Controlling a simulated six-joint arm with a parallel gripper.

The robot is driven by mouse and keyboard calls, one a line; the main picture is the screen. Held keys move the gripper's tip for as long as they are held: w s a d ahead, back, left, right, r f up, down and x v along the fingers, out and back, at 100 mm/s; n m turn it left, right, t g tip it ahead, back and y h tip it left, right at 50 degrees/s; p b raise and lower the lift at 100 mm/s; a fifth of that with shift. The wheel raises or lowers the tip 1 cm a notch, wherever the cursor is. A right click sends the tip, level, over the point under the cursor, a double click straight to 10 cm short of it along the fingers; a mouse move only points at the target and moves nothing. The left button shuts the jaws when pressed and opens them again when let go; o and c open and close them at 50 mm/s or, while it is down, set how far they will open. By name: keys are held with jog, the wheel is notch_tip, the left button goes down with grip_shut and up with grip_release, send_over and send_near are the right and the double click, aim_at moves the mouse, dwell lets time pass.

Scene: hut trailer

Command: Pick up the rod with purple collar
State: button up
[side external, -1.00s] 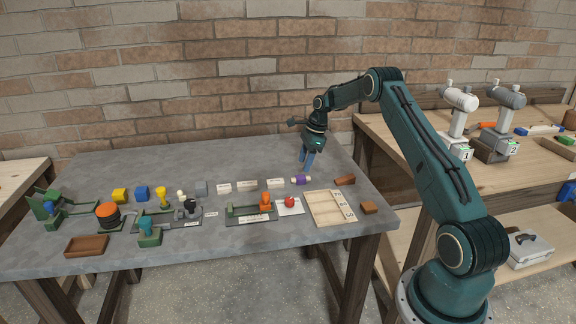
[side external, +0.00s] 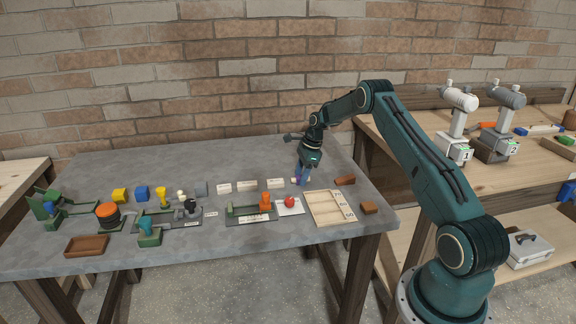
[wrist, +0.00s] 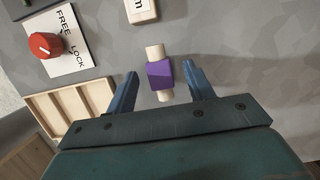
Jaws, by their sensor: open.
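The rod with the purple collar (wrist: 160,74) lies on the grey table in the wrist view, its pale ends showing on both sides of the collar. My gripper (wrist: 161,80) is open, with one blue finger on each side of the collar and a gap to each. In the side external view my gripper (side external: 302,181) is low over the table at the rod. The rod (side external: 294,181) is mostly hidden there behind the fingers. I cannot tell the exact height of the fingertips above the table.
A wooden divided tray (side external: 331,222) and a red knob (side external: 289,202) on a white card stand nearby. White labelled blocks (side external: 275,183) lie left of the rod. Brown blocks (side external: 345,180) lie to its right. The table behind the rod is clear.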

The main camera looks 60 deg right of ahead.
jog(key=shift+c, duration=0.2)
jog(key=c, duration=1)
jog(key=shift+r, duration=0.15)
notch_tip(320, 180, up, 10)
dwell(0.6)
